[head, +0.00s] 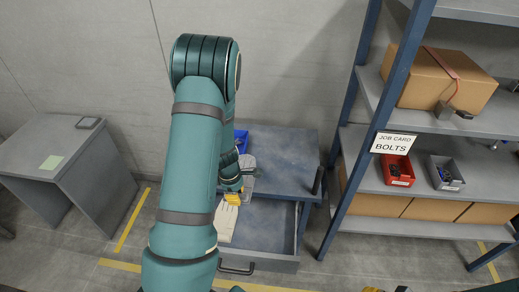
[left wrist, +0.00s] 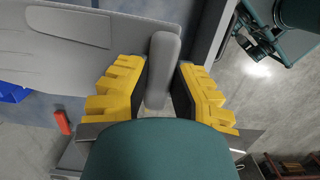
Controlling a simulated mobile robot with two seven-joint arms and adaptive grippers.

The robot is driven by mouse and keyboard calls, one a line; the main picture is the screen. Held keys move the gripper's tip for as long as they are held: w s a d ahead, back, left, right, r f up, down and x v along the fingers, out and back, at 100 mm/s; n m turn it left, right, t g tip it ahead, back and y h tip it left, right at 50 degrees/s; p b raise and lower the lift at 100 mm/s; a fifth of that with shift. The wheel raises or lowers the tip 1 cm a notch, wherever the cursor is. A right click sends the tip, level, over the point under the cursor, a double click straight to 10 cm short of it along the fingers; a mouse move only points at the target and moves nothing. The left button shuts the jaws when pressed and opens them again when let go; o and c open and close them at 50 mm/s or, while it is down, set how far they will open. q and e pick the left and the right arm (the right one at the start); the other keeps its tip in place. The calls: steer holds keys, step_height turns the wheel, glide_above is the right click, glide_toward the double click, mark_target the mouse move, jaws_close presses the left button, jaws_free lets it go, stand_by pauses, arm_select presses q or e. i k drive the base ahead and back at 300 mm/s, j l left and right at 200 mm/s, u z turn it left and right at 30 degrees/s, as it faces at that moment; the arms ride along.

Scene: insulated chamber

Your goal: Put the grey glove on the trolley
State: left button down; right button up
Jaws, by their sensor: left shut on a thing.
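The grey glove (left wrist: 60,45) fills the upper left of the left wrist view. One narrow grey part of it lies between the yellow fingers of my left gripper (left wrist: 160,92), which is shut on it. In the head view my left gripper (head: 233,197) is over the front of a blue-grey unit (head: 285,160) with an open drawer; the glove shows as a small grey patch (head: 247,162) beside it, partly hidden by my arm. I cannot tell whether this unit is the trolley. Only a sliver of my right gripper (head: 374,290) seems to show at the bottom edge.
A pale glove (head: 226,222) lies in the open drawer (head: 265,225). A blue bin (head: 241,139) stands at the unit's back left. A shelf rack (head: 345,190) with boxes and bins is at right, a grey desk (head: 40,150) at left. Bare floor lies between desk and unit.

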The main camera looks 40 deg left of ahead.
mark_target(280, 155)
steer(key=i, duration=0.85)
